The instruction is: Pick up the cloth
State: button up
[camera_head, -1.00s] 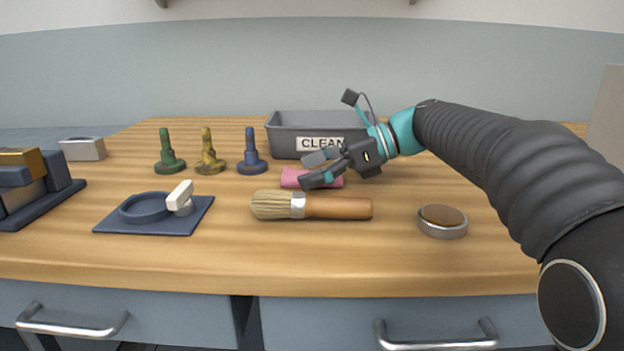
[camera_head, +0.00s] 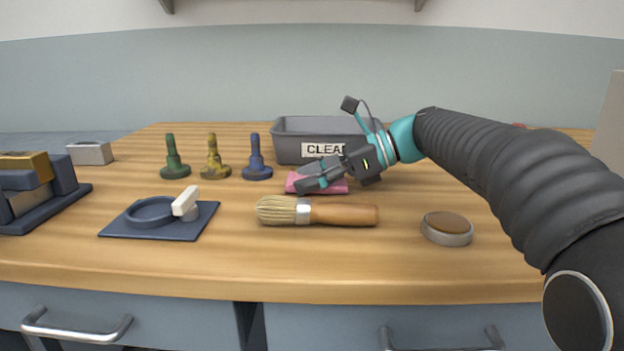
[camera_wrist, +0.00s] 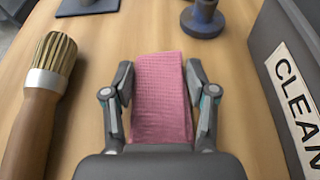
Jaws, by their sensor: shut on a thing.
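The pink cloth (camera_head: 333,187) lies folded on the wooden table in front of the grey bin. In the wrist view the cloth (camera_wrist: 161,95) fills the space between the two fingers. My gripper (camera_head: 312,178) is down at the cloth, and in the wrist view my gripper (camera_wrist: 160,82) has a finger against each long side of it. It is shut on the cloth. The cloth looks to be at table level; I cannot tell whether any of it is off the table.
The grey bin (camera_head: 290,149) marked CLEAN stands just behind the cloth. A brush (camera_head: 340,214) lies in front. Blue (camera_head: 257,160), yellow (camera_head: 213,160) and green (camera_head: 173,160) bobbins stand to the left. A round tin (camera_head: 447,230) sits front right.

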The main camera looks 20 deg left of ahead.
jog(key=r, duration=0.3)
jog(key=r+p, duration=0.1)
jog(key=shift+d+r, duration=0.3)
jog(key=d+r, duration=0.3)
jog(key=d, duration=0.2)
jog(key=s+d+r+p, duration=0.1)
jog(key=d+r, duration=0.2)
jog(key=d, duration=0.3)
jog(key=shift+s+r, duration=0.15)
jog(key=shift+s, duration=0.1)
jog(key=shift+s+a, duration=0.1)
